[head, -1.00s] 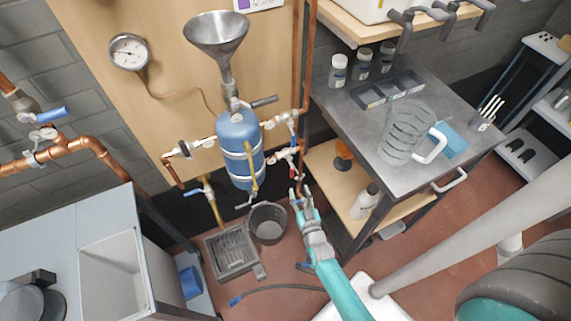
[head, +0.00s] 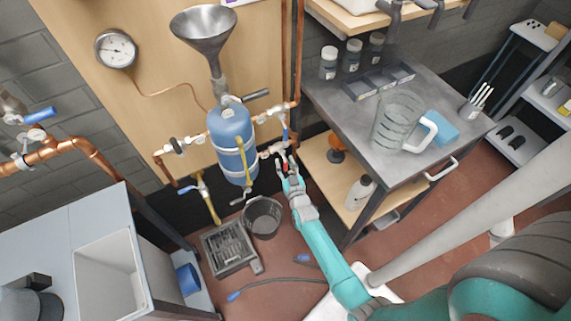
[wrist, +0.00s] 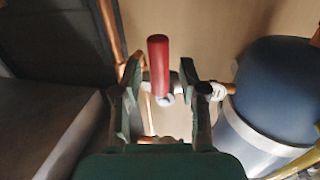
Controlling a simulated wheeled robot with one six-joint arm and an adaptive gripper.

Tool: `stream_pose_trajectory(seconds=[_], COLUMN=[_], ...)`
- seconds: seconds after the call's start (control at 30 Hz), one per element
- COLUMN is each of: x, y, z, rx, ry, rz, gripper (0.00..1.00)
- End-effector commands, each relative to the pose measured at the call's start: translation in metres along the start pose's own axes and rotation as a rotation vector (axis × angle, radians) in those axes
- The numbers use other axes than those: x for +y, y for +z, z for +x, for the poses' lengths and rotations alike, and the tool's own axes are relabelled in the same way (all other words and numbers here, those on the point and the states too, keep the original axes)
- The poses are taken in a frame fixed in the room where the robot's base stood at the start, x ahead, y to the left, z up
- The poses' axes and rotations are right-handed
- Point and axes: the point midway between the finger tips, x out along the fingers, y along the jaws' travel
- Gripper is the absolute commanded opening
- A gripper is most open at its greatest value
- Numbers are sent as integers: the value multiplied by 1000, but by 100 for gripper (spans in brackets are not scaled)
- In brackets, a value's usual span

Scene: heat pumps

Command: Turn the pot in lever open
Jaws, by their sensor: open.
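The blue pot (head: 232,140) with white bands hangs on the wooden panel below a metal funnel (head: 205,32). In the wrist view the red lever (wrist: 159,66) stands upright between the fingers of my gripper (wrist: 159,80), with a gap on each side. In the head view my gripper (head: 287,165) is at the lower right of the pot, beside this valve. My gripper is open and not closed on anything. Whether this lever is the pot in lever I cannot tell.
A metal table (head: 352,122) with a glass jug (head: 398,122) stands close on the right. A black bucket (head: 262,216) and a drain tray (head: 230,248) are on the floor below the pot. Copper pipes (head: 295,60) run vertically near the valve.

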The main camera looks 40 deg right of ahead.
Motion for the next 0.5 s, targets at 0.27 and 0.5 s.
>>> stream_pose_trajectory(seconds=[0.27,0.5], x=[0,0], y=[0,0], z=[0,0], rx=[0,0], ry=[0,0], rz=[0,0], gripper=[5,0])
